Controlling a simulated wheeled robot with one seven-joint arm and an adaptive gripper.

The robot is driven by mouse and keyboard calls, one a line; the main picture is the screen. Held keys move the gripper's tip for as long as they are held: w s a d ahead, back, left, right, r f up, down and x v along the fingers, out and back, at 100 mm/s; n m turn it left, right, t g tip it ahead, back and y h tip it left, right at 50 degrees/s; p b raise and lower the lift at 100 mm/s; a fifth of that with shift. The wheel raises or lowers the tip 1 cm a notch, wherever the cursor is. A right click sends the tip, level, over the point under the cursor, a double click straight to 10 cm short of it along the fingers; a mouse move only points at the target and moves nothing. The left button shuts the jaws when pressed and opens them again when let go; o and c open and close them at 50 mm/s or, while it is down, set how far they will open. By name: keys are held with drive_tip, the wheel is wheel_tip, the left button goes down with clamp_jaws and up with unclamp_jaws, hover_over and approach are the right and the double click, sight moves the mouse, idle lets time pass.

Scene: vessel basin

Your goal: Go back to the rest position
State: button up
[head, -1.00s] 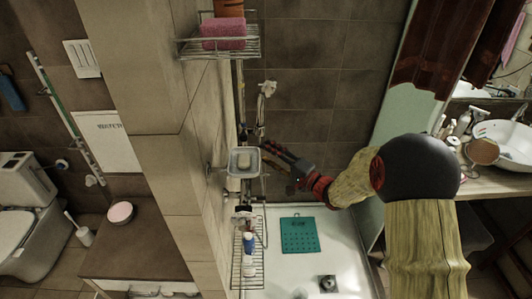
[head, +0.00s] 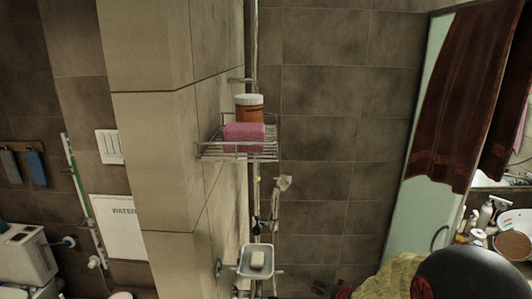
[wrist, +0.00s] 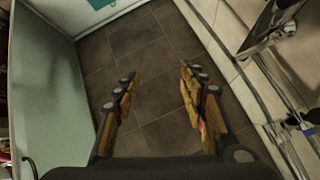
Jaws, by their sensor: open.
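My gripper (wrist: 159,80) shows in the wrist view with its two fingers spread apart and nothing between them but dark tiles behind. In the head view only a dark, red-marked part of my gripper (head: 330,291) shows at the bottom edge. Its fingertips cannot be made out there. My arm fills the lower right corner of the head view.
A soap dish (head: 257,270) with pale soap (head: 257,259) is on the wall left of my gripper. Above it, a wire shelf (head: 237,157) holds a pink sponge (head: 244,137) and an orange jar (head: 249,107). A glass panel (head: 407,217) stands right. Basin (head: 518,222) lies beyond.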

drive_tip(key=s+d+r+n+g+h+b, duration=0.1)
drive_tip(key=s+d+r+g+h, duration=0.15)
drive_tip(key=s, duration=0.65)
drive_tip(key=s+d+r+n+g+h+b, duration=0.1)
drive_tip(key=s+d+r+n+g, duration=0.15)
drive_tip(key=s, duration=0.65)
drive_tip(key=s+a+r+y+b, duration=0.1)
drive_tip(key=s+a+r+b, duration=0.1)
drive_tip(key=s+r, duration=0.3)
drive_tip(key=s+a+r+t+y+b, duration=0.1)
drive_tip(key=s+a+r+b, duration=0.2)
drive_tip(key=s, duration=1)
wheel_tip(320, 180, up, 3)
drive_tip(key=shift+s+a+r+n, duration=0.1)
drive_tip(key=shift+s+a+n, duration=0.25)
drive_tip(key=shift+a, duration=0.3)
drive_tip(key=shift+w, duration=0.15)
drive_tip(key=shift+s+a+r+t, duration=0.15)
drive_tip(key=shift+s+t, duration=0.15)
drive_tip(key=shift+s, duration=0.25)
